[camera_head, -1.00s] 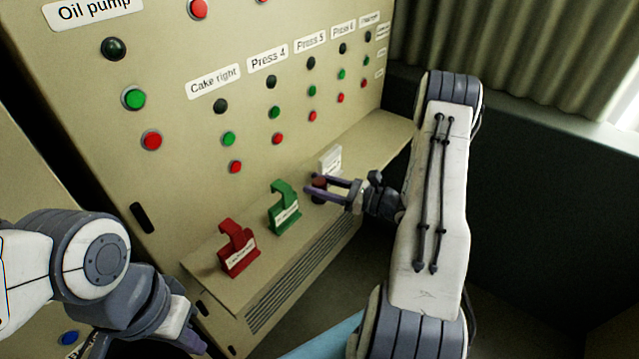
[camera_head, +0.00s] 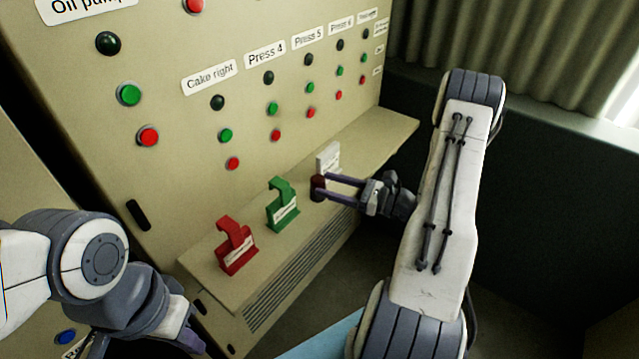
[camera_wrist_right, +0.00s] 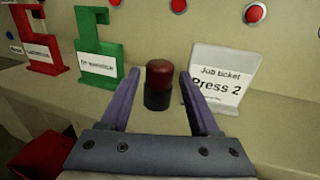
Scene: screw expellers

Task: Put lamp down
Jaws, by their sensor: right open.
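The lamp, a small cylinder with a red cap and dark base, stands upright on the panel's ledge; it shows in the head view (camera_head: 318,187) and the right wrist view (camera_wrist_right: 158,86). My right gripper (camera_head: 328,187) is open, with its purple fingers pointing at the lamp. In the wrist view the fingertips (camera_wrist_right: 158,75) lie apart on either side of the lamp, with gaps visible on both sides. My left gripper (camera_head: 188,340) is low at the left of the head view, partly hidden by its own wrist; its jaw opening does not show clearly.
A white "Job ticket Press 2" card (camera_wrist_right: 216,80) stands just right of the lamp in the wrist view. A green holder (camera_head: 281,207) and a red holder (camera_head: 236,246) stand along the ledge (camera_head: 375,137). The panel behind carries buttons. A red container (camera_wrist_right: 38,150) is below.

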